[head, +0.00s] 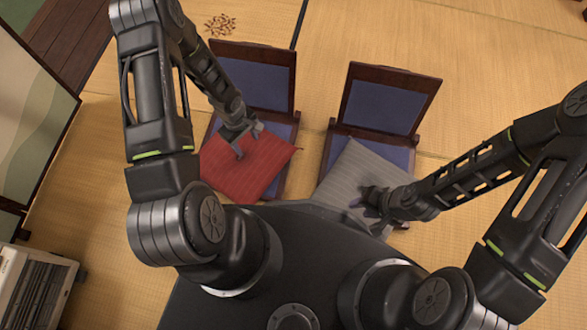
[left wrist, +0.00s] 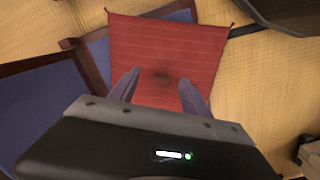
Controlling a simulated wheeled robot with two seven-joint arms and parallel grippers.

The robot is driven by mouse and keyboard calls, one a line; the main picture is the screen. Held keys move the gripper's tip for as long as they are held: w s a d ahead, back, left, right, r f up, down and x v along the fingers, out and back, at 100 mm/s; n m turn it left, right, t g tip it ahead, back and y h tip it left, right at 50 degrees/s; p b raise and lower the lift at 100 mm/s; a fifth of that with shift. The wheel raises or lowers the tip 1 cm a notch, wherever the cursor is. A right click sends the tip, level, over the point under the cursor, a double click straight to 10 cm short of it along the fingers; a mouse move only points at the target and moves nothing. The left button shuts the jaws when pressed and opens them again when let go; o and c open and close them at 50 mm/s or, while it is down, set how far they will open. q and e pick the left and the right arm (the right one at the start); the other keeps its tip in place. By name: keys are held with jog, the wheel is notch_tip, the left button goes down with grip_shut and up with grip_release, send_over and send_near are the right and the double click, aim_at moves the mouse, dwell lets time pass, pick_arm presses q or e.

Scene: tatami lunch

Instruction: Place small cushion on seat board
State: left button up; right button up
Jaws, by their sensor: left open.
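A red cushion (head: 262,172) lies on the left floor chair, covering much of its blue seat board (head: 281,131). It fills the middle of the left wrist view (left wrist: 170,45). My left gripper (head: 247,143) is open above the red cushion, its two fingers (left wrist: 160,78) apart with nothing between them; contact is unclear. A grey cushion (head: 352,173) lies over the front of the right floor chair's blue seat board (head: 399,153). My right gripper (head: 366,201) is at the grey cushion's lower right part. Its finger gap is too small and dark to read.
The dark wooden chair backs (head: 250,75) and (head: 388,97) stand behind the seats. Tatami (head: 480,75) is clear at the right. A slatted box (head: 38,285) stands at lower left, below a folding screen (head: 35,120). Brown marks (head: 220,25) show at the top.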

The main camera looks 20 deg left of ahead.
pick_arm(q)
jog(key=s+d+r+m+h, duration=0.1)
jog(key=s+d+r+m, duration=0.1)
jog(key=d, duration=0.5)
jog(key=s+d+r+m+h, duration=0.1)
jog(key=s+d+r+m, duration=0.1)
jog(key=s+d+m, duration=0.3)
jog(key=s+d+r+m+t, duration=0.1)
jog(key=s+d+r+m, duration=0.2)
jog(key=d, duration=0.6)
jog(key=shift+s+d+m+h, duration=0.25)
jog(key=shift+s+m+h, duration=0.15)
jog(key=shift+s+m, duration=0.3)
notch_tip(320, 180, up, 27)
jog(key=s+d+p, duration=0.1)
jog(key=p, duration=2.6)
jog(key=shift+s+d+r+p, duration=0.2)
jog(key=shift+d+p, duration=0.05)
jog(key=shift+p, duration=0.05)
